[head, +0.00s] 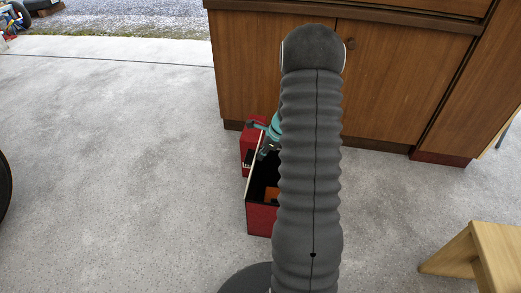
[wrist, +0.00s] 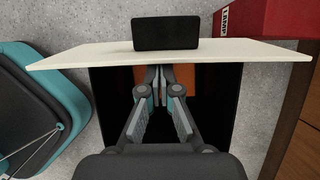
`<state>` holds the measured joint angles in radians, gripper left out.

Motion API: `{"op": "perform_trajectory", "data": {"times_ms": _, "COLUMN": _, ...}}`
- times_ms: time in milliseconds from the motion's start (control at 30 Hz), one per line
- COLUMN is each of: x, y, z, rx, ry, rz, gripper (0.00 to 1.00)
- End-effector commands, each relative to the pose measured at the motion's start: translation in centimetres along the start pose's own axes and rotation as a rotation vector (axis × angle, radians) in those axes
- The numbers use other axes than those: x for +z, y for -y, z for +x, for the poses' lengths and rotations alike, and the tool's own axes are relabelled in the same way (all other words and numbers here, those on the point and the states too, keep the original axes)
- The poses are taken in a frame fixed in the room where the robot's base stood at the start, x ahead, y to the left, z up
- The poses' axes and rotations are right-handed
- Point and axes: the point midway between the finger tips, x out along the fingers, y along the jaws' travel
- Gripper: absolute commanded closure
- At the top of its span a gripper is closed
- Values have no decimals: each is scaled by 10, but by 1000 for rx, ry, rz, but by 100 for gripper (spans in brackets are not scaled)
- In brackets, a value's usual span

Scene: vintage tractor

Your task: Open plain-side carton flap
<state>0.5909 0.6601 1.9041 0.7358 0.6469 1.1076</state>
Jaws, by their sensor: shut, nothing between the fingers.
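A red carton (head: 261,219) stands on the floor, partly hidden behind my arm in the head view. Its dark inside shows from above. A pale cream panel (wrist: 95,56), apparently the plain-side flap, crosses the opening in the wrist view, with a black rectangle (wrist: 168,35) on it. In the head view this panel (head: 255,164) shows as a thin pale strip. A red lettered part (wrist: 268,20) lies beyond it at upper right. My gripper (wrist: 157,76) is shut and empty, its tips close to the panel's near edge; contact is unclear.
An orange thing (wrist: 183,80) lies inside the carton. A wooden cabinet (head: 400,95) stands close behind. A wooden stool (head: 485,250) is at lower right. The concrete floor (head: 110,160) to the left is clear.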

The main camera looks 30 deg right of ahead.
Motion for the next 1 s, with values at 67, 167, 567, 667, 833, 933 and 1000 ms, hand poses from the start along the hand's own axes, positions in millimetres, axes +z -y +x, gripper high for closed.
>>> {"op": "perform_trajectory", "data": {"times_ms": 67, "x": 4, "y": 0, "z": -1, "rx": 2, "ry": 1, "rz": 1, "gripper": 100}}
{"op": "perform_trajectory", "data": {"times_ms": 167, "x": 8, "y": 0, "z": 1, "rx": 2, "ry": 2, "rz": -1, "gripper": 100}}
{"op": "perform_trajectory", "data": {"times_ms": 567, "x": 13, "y": 0, "z": 3, "rx": 1, "ry": 3, "rz": -2, "gripper": 100}}
{"op": "perform_trajectory", "data": {"times_ms": 667, "x": 13, "y": 0, "z": 3, "rx": 2, "ry": 3, "rz": -2, "gripper": 100}}
{"op": "perform_trajectory", "data": {"times_ms": 833, "x": 13, "y": 0, "z": 3, "rx": 2, "ry": 3, "rz": -2, "gripper": 100}}
{"op": "perform_trajectory", "data": {"times_ms": 933, "x": 13, "y": 0, "z": 2, "rx": 2, "ry": 3, "rz": -2, "gripper": 100}}
{"op": "perform_trajectory", "data": {"times_ms": 1000, "x": 14, "y": 0, "z": -1, "rx": 2, "ry": 3, "rz": -2, "gripper": 100}}
